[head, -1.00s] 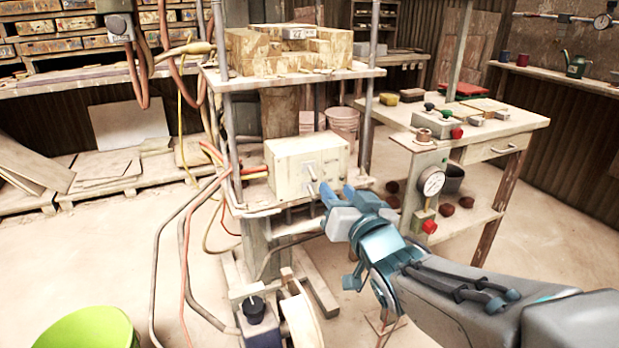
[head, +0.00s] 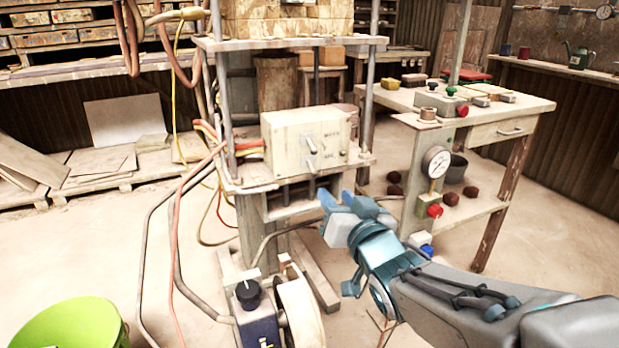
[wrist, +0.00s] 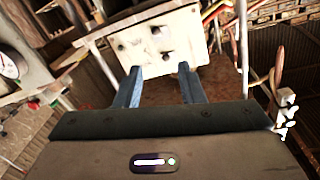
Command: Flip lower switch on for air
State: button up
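A cream control box (head: 284,147) sits on the lower shelf of the press frame. Two grey levers stick out of its front, an upper switch (head: 309,142) beside a label like "MOTOR" and a lower switch (head: 311,162) beside a label like "AIR". I cannot tell for sure whether either is on. My gripper (head: 335,197) is below and slightly right of the lower switch, apparently apart from it. In the wrist view my gripper (wrist: 160,72) is open, with nothing between its two blue fingers, and the box (wrist: 150,42) is beyond the tips.
The press shelf's front edge (head: 285,184) runs just below the box. To the right, a table (head: 517,108) carries a button box, and a pressure gauge (head: 436,162) with a red knob hangs near my arm. Hoses run down on the left. A green bucket (head: 75,328) stands at lower left.

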aim_at(315, 175)
jog(key=x, duration=0.4)
jog(key=f+p+x, duration=0.1)
jog(key=x, duration=0.7)
jog(key=shift+w+f, duration=0.1)
jog(key=shift+f, duration=0.3)
jog(key=shift+x, duration=0.8)
jog(key=shift+a+r, duration=0.1)
grip_shut()
